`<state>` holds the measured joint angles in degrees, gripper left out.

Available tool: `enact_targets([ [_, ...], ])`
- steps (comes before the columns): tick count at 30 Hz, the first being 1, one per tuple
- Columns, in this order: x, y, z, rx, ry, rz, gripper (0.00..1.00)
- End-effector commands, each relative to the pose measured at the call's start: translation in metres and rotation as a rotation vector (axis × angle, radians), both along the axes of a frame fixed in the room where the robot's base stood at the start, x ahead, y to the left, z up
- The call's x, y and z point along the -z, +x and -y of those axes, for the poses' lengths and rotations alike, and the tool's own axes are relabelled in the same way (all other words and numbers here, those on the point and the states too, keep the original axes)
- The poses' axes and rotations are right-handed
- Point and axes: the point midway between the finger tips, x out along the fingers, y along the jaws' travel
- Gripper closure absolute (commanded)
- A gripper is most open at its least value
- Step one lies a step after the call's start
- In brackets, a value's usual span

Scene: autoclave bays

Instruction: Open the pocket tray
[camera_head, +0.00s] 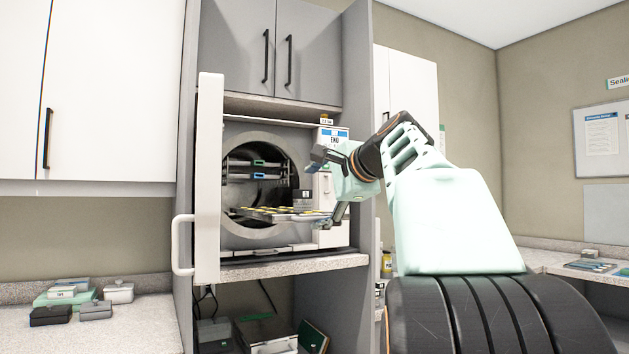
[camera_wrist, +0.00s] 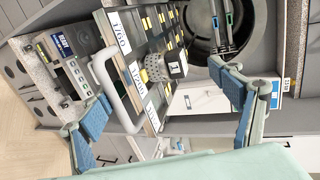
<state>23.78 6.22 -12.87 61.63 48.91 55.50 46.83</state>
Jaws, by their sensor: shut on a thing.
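The pocket tray (camera_head: 265,217) sticks out of the round autoclave chamber. It is flat, with yellow pieces in its pockets. In the wrist view, the tray (camera_wrist: 120,58) is tilted across the picture, with white number labels along its front edge and a pale loop handle (camera_wrist: 103,80). A perforated grey pot (camera_wrist: 157,68) and a small dark box marked 1 (camera_wrist: 176,63) sit on it. My gripper (camera_head: 331,184) is at the tray's front right. In the wrist view, its blue-padded fingers (camera_wrist: 168,113) stand wide apart, holding at the tray's front. The exact contact is hard to see.
The white autoclave door (camera_head: 208,180) stands open left of the chamber (camera_head: 240,237). Its handle (camera_head: 178,245) juts out. Racks with green and blue clips (camera_head: 257,169) are inside. Small boxes (camera_head: 118,292) lie on the left counter. Cabinet walls flank the bay.

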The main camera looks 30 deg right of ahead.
Motion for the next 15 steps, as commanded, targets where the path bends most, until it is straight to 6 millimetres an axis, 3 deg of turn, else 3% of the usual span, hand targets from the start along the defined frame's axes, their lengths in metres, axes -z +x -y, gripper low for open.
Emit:
enact_targets([
  [1,-0.026,-0.010,0.002,0.015,-0.012,0.049,0.36],
  [15,-0.032,-0.042,0.002,0.014,-0.012,0.048,0.50],
])
